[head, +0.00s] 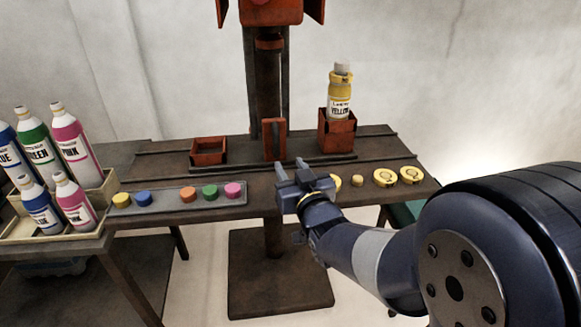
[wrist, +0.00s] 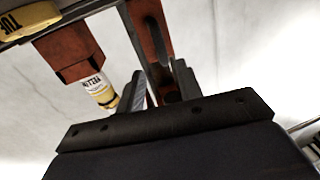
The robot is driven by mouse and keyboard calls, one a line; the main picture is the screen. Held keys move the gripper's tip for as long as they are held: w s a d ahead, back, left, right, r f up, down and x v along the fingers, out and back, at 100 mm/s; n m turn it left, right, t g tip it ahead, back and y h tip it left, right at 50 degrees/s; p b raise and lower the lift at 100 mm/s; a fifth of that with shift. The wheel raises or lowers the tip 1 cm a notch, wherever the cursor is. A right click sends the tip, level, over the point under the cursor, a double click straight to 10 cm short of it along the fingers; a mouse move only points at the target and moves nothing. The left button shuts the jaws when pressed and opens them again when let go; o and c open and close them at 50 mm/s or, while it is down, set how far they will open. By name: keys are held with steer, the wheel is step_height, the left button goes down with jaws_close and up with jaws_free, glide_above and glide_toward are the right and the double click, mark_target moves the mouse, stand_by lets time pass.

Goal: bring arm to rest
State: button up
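My arm reaches in from the right in the head view, over the front edge of the table (head: 330,187). My gripper (head: 291,170) is open, its two fingers apart with nothing visible between them. In the wrist view the two fingers of my gripper (wrist: 158,90) also stand apart. The fingers point toward an upright red slotted block (head: 274,140) at the middle of the table. A yellow-labelled bottle (head: 340,95) stands upright in a red square holder (head: 337,132) behind and to the right of my gripper; it shows upside down in the wrist view (wrist: 98,92).
A grey tray (head: 180,208) with several coloured caps lies left of my gripper. Yellow discs (head: 385,177) lie to its right, partly near my wrist. An empty red box (head: 208,151) stands behind left. Several paint bottles (head: 72,140) stand in a cream rack at far left. A dark post (head: 265,90) rises behind.

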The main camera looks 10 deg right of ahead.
mark_target(275, 146)
steer(key=w, duration=0.3)
steer(key=w+a, duration=0.1)
steer(key=w, duration=0.6)
steer(key=shift+w+a, duration=0.3)
steer(key=shift+a, duration=0.05)
steer(key=shift+w+a, duration=0.1)
steer(key=shift+a, duration=0.3)
steer(key=shift+d, duration=0.1)
